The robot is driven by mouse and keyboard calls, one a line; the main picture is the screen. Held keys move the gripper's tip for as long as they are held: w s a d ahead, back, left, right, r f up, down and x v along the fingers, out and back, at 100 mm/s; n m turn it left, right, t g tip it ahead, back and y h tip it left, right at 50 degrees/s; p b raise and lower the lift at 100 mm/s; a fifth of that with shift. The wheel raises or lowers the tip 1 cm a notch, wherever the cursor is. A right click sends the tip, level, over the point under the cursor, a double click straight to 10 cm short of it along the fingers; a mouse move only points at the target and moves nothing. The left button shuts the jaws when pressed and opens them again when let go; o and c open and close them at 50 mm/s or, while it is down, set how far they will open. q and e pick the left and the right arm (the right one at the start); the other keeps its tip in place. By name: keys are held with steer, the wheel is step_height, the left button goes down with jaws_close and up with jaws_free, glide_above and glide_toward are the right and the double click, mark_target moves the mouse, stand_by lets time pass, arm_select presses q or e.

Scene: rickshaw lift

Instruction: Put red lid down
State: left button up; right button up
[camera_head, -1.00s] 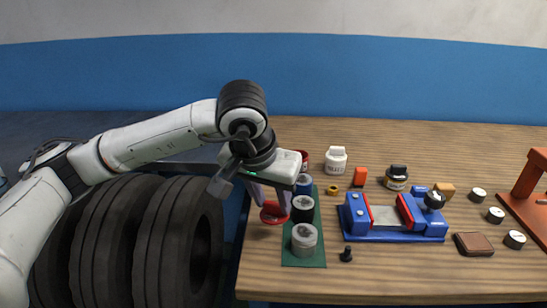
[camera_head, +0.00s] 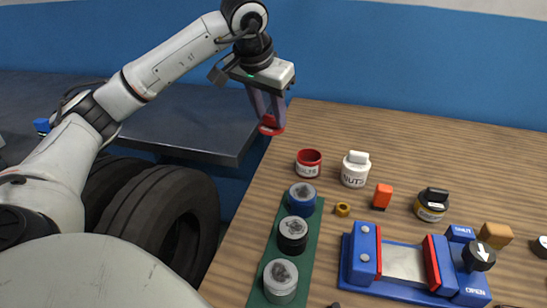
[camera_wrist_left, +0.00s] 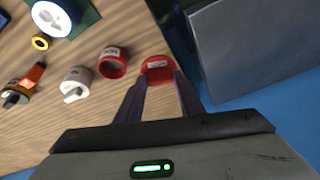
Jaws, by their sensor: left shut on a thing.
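The red lid (camera_head: 271,127) is between the fingertips of my left gripper (camera_head: 268,118), which is shut on it. It is at the back left corner of the wooden table (camera_head: 420,135), and I cannot tell whether it touches the wood. In the left wrist view the red lid (camera_wrist_left: 157,69) shows at the fingertips, near the table's edge. An open red pot (camera_head: 308,164) stands close by, nearer to me; it also shows in the left wrist view (camera_wrist_left: 112,63). My right gripper is not in view.
A white jar (camera_head: 355,170) stands right of the red pot. A green mat (camera_head: 254,286) holds several lidded jars. A blue fixture (camera_head: 361,265), an orange block (camera_head: 382,196) and a yellow nut (camera_head: 342,209) are farther right. A grey bench (camera_head: 190,130) and tyres (camera_head: 165,222) are at left.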

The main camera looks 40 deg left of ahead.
arm_select(q)
step_height(320, 180, down, 10)
steer(key=shift+r+b, duration=0.15)
steer(key=shift+b, duration=0.5)
steer(key=o, duration=1.2)
steer(key=shift+r, duration=0.3)
steer(key=p+v, duration=0.1)
steer(key=v, duration=1)
steer(key=shift+r, duration=0.2)
steer(key=shift+s+f, duration=0.1)
steer(key=shift+s, duration=0.15)
